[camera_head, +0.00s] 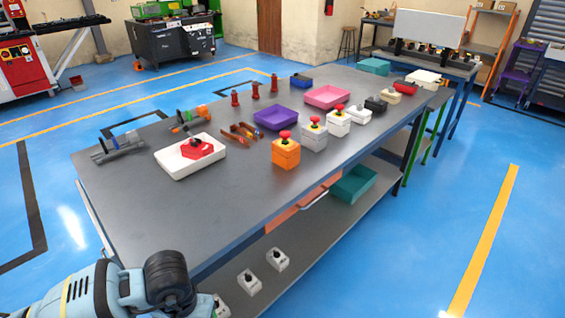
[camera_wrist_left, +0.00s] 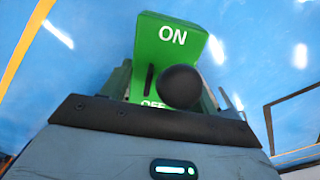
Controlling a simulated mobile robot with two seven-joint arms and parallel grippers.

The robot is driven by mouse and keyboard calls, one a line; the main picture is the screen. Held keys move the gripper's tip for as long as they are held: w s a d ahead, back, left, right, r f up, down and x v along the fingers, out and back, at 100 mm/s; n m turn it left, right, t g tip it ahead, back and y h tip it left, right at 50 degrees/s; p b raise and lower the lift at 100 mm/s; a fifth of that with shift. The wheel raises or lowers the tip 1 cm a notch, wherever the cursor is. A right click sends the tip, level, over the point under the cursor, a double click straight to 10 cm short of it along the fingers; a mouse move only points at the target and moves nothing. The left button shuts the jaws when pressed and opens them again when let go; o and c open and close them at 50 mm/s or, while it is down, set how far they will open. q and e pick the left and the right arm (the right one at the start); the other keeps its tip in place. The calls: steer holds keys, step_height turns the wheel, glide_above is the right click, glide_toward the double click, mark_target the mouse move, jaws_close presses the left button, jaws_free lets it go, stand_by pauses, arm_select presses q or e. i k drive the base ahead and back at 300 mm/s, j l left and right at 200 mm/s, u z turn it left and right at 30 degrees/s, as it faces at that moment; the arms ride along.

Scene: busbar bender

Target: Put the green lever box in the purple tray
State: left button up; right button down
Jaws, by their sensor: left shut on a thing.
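The green lever box (camera_wrist_left: 160,42), with a white ON label, a partly hidden OFF label and a black ball knob, fills the middle of the left wrist view. My left gripper (camera_wrist_left: 175,100) is shut on it, with blue floor behind. I cannot make out the box in the head view; there, part of my left arm shows at the lower left, and its fingers are out of sight. The purple tray (camera_head: 276,118) sits on the grey workbench and looks empty. My right gripper is not in view.
On the workbench (camera_head: 150,222), a white tray (camera_head: 190,167) holds a red part. An orange button box (camera_head: 286,153) and a grey button box (camera_head: 313,137) stand in front of the purple tray. A pink tray (camera_head: 327,97) lies behind it. The bench's near left is clear.

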mark_target(277, 120)
steer(key=i+l, duration=0.35)
steer(key=l, duration=0.15)
steer(key=i+l+u, duration=0.1)
steer(key=i+l, duration=0.25)
steer(key=l, duration=0.15)
steer(key=i+l, duration=0.35)
steer(key=l, duration=0.2)
steer(key=i+l+u, duration=0.1)
steer(key=i+l, duration=0.25)
steer(key=l, duration=0.2)
steer(key=i+l, duration=0.35)
steer(key=l, duration=0.2)
steer(key=i+l+u, duration=0.1)
steer(key=i+l, duration=0.2)
steer(key=l, duration=0.25)
steer(key=i+l, duration=0.3)
steer(key=l, duration=0.3)
steer(key=i+l+u, duration=0.1)
steer(key=i+l, duration=0.2)
steer(key=l, duration=0.25)
